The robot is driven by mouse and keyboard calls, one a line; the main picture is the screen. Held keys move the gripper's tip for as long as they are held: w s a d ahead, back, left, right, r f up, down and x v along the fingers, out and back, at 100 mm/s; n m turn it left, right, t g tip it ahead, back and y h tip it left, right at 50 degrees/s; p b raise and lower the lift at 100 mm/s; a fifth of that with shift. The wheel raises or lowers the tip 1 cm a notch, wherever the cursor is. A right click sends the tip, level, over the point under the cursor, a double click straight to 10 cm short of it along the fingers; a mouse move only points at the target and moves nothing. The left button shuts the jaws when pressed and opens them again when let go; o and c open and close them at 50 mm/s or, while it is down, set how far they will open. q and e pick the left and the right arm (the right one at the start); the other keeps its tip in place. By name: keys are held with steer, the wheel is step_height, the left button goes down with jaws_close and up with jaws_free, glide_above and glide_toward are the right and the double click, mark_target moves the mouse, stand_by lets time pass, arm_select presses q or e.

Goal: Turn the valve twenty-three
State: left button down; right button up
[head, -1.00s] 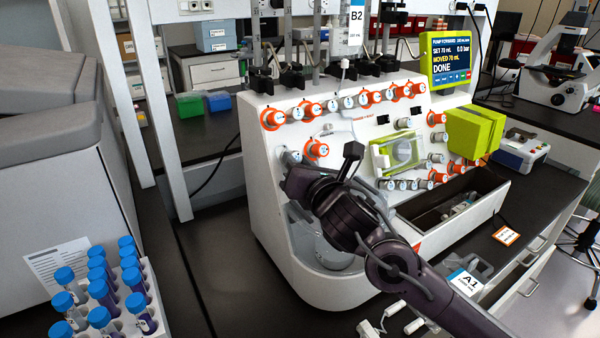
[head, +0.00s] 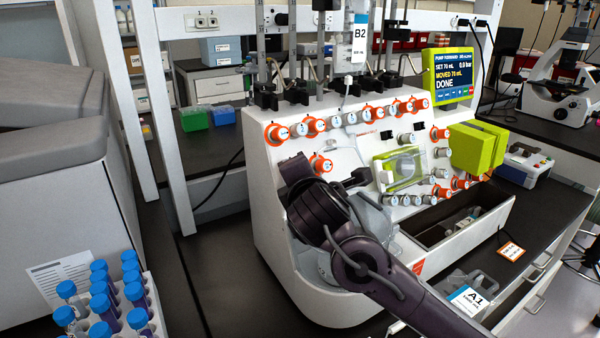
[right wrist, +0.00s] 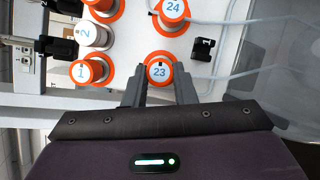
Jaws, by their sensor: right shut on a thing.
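Valve twenty-three is an orange knob with a white numbered face (right wrist: 160,73) in the right wrist view. My right gripper (right wrist: 159,84) is shut on it, one dark finger on each side. In the head view my right gripper (head: 293,168) is against the left part of the white machine's front (head: 262,190) and hides valve twenty-three. Valve twenty-four (head: 320,164) is just to its right; it also shows in the right wrist view (right wrist: 173,10). My left gripper is not in view.
Valve one (right wrist: 85,70) and valve two (right wrist: 93,36) are close by. A row of orange and white valves (head: 350,118) runs above. A green-framed screen (head: 450,76) reads DONE. Blue-capped tubes (head: 102,290) stand at the lower left.

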steer(key=shift+m, duration=0.6)
steer(key=shift+g+p, duration=0.3)
steer(key=shift+p, duration=0.05)
steer(key=o, duration=1)
steer(key=shift+h, duration=0.3)
steer(key=b+v, duration=0.1)
steer(key=v, duration=0.7)
steer(key=shift+f, duration=0.1)
